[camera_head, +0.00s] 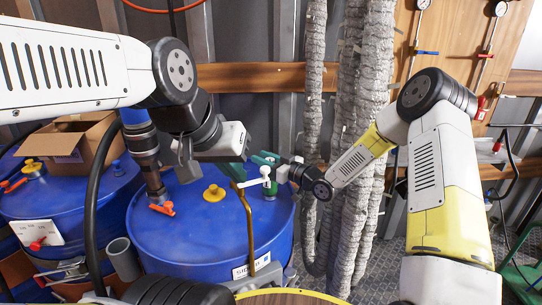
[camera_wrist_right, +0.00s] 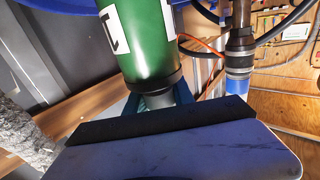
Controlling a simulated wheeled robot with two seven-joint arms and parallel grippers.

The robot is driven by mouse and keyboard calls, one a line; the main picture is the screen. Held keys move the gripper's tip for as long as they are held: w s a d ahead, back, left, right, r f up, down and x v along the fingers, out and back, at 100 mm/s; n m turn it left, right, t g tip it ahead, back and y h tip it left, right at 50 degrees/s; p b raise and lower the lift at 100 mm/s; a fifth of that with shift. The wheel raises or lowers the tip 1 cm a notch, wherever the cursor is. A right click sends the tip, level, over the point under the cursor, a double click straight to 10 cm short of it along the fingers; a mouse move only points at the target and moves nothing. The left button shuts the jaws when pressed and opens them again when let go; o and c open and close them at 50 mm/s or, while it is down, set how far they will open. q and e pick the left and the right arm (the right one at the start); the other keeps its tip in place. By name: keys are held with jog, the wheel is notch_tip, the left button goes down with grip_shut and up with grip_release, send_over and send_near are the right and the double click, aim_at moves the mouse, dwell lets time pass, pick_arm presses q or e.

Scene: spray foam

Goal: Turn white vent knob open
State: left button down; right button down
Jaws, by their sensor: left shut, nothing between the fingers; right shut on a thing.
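In the right wrist view the green cylinder (camera_wrist_right: 142,40) with white labels has a black collar, and a pale neck (camera_wrist_right: 158,100) lies between the teal fingers; the dark gripper body hides the rest of the grip. My left gripper (camera_head: 236,172) is shut and empty, just left of the knob.
A yellow cap (camera_head: 214,193) and an orange-handled valve (camera_head: 160,207) are further left on the drum. Grey wrapped pipes (camera_head: 355,150) stand to the right, near my right arm. A cardboard box (camera_head: 75,140) sits on another drum.

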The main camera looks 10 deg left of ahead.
jog(key=c, duration=1.1)
grip_release()
jog(key=shift+o, duration=0.2)
jog(key=v, duration=0.7)
jog(key=shift+s+d, duration=0.2)
jog(key=shift+d, duration=0.15)
jog(key=shift+s, duration=0.1)
